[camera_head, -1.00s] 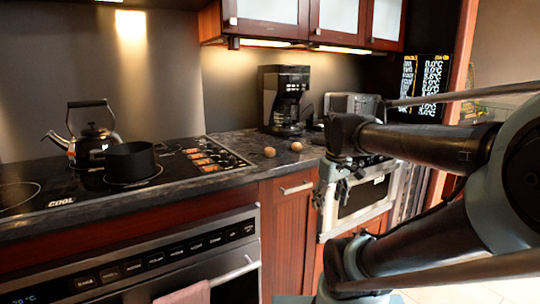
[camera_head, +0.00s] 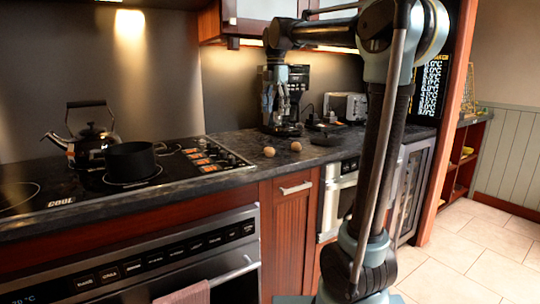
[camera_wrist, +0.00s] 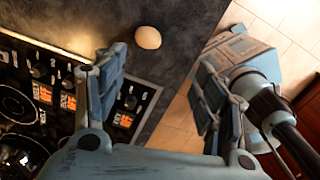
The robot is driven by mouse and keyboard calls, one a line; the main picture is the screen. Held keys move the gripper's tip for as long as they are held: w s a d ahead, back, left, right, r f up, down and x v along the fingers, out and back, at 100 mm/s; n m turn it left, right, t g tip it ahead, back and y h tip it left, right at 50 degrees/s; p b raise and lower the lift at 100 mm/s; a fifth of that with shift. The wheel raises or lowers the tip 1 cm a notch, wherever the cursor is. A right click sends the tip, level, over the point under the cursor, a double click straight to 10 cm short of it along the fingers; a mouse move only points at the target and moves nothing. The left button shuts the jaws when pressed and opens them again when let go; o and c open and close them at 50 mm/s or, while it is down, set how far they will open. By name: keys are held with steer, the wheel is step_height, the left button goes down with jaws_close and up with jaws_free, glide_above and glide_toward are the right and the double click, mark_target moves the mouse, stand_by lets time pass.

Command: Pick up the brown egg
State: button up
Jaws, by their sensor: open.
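Two brownish eggs lie apart on the dark marble counter, right of the cooktop: a left egg (camera_head: 269,152) and a right egg (camera_head: 296,146). I cannot tell surely which one the task calls brown. My gripper (camera_head: 281,108) points down above the counter, in front of the coffee maker and higher than both eggs. Its two fingers are spread apart with nothing between them. The wrist view shows my open gripper (camera_wrist: 160,95) too, and one pale tan egg (camera_wrist: 148,37) beyond the fingers, upper middle. The other egg is not visible there.
A cooktop (camera_head: 200,153) with a kettle (camera_head: 92,142) and a black pot (camera_head: 131,160) lies to the left. The coffee maker (camera_head: 297,78) and a toaster (camera_head: 346,106) stand behind. Upper cabinets (camera_head: 265,14) hang above. Counter around the eggs is clear.

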steer(key=w+a+r+n, duration=0.1)
steer(key=w+a+n, duration=0.1)
glide_toward(270, 151)
steer(key=f, duration=0.3)
steer(key=w+f, duration=0.1)
steer(key=f, duration=0.2)
steer(key=w+f, duration=0.1)
steer(key=f, duration=0.2)
steer(key=shift+w+a, duration=0.1)
steer(key=shift+w, duration=0.15)
steer(key=c, duration=0.7)
